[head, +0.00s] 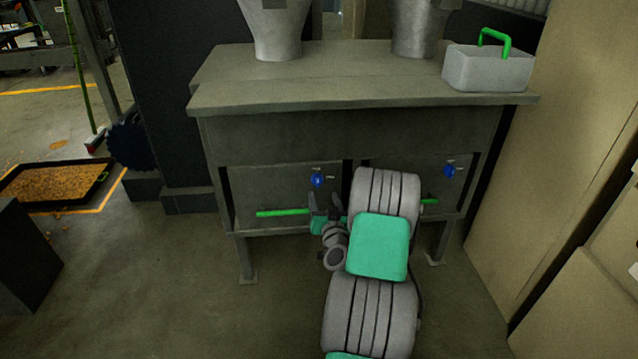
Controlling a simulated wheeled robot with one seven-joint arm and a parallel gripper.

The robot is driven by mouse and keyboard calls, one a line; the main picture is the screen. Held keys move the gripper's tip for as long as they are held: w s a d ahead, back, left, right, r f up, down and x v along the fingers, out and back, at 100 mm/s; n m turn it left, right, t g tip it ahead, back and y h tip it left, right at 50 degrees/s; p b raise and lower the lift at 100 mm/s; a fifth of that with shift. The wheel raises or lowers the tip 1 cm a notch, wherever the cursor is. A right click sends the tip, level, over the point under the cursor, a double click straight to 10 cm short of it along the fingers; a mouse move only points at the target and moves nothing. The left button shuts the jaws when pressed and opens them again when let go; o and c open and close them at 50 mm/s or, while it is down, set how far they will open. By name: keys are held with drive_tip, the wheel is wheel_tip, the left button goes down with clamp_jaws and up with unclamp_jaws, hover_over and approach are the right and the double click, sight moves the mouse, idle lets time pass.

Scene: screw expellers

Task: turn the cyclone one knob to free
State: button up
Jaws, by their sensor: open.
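A cabinet (350,135) carries two grey cones (277,35) and (415,30) on its top. A blue knob (317,180) sits on its left front panel, with a small pale mark beside it. A second blue knob (449,170) sits on the right front panel. I cannot read which one is labelled cyclone one. My gripper (325,203) is open, its dark fingers pointing up just below the left knob. It looks empty, and I cannot tell how far it stands in front of the panel. My arm hides the middle of the cabinet front.
Green bars (282,212) and (429,202) run across the lower panels. A grey box with a green handle (488,70) stands on the top right. A tan wall of boxes (560,150) closes the right side.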

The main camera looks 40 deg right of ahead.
sight(319, 184)
drive_tip(key=p+x, duration=0.1)
drive_tip(key=x, duration=0.6)
drive_tip(key=shift+w, duration=0.1)
drive_tip(key=shift+a, duration=0.1)
clamp_jaws()
idle(1.0)
